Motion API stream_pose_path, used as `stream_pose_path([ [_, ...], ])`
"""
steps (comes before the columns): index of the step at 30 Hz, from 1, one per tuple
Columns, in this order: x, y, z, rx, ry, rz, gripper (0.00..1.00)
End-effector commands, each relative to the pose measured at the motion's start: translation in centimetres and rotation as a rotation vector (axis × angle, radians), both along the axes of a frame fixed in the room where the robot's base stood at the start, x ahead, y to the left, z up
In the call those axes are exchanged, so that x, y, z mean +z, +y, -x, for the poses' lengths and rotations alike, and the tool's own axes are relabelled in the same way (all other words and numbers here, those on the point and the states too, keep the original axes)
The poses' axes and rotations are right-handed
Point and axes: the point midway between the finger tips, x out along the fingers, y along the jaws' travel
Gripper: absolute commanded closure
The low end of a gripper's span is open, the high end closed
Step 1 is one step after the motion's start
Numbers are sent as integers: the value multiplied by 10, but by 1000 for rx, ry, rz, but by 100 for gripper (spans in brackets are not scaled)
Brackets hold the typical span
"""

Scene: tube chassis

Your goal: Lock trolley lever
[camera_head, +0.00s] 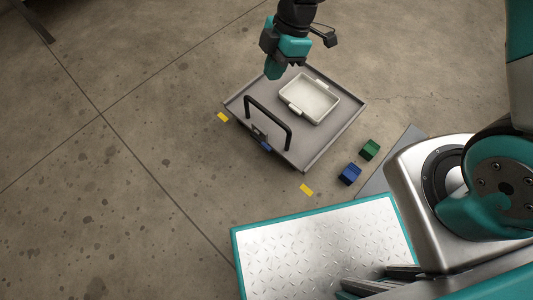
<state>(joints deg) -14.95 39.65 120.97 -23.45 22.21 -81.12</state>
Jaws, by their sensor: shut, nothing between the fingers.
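The trolley (308,161) is a low grey platform with a raised rim, standing on the concrete floor. A black bar handle (270,117) rises near its lower-left edge. A small blue part (266,147), which looks like the lever, sits at that edge beside a dark grey bracket (258,134). It is too small to tell which position it is in. My gripper (274,72) is shut and empty. It appears over the trolley's far upper-left side, apart from the handle and the blue part; its height is hard to judge.
A white tray (323,117) lies on the trolley. A blue block (349,174) and a green block (370,149) are on the floor to the right. Yellow marks (306,190) lie by the trolley's near edge. The floor at left is clear.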

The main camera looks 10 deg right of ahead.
Motion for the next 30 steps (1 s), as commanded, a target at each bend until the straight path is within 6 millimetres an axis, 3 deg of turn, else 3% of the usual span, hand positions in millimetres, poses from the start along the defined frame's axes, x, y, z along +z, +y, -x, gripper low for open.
stream_pose_path([
  [1,-59,0,-2,54,-4,-5,100],
  [3,-103,0,-5,134,-22,-17,100],
  [7,-163,0,-7,249,-50,-35,100],
  [10,-187,-1,-7,302,-62,-44,100],
  [19,-220,6,-2,334,-70,-49,100],
  [30,-293,31,15,333,-69,-49,100],
])
